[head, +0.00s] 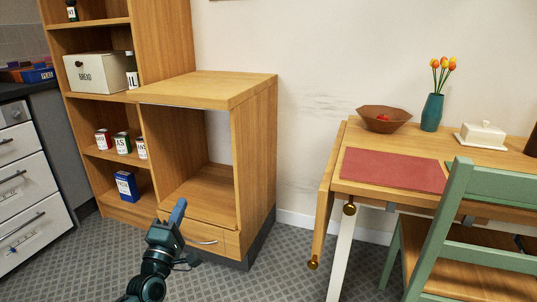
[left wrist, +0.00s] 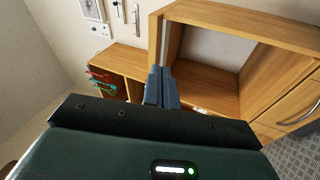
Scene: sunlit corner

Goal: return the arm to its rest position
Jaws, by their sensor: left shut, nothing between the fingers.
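My left gripper (head: 178,211) comes in from the bottom left of the head view, in front of the low wooden cabinet (head: 255,130). Its blue fingers are shut with nothing between them. They overlap the cabinet's lower front in the picture, and I cannot tell the gap to it. In the left wrist view the shut fingers (left wrist: 161,88) point toward the cabinet's open compartment (left wrist: 207,85), which is empty in the head view. My right gripper is in neither view.
Shelves at left hold a bread bin (head: 98,72), several cans and a blue box (head: 126,186). A table with a red mat (head: 393,169), a bowl (head: 386,118) and a vase (head: 432,112) stands at right, a green chair (head: 470,215) before it. Carpet between cabinet and table is clear.

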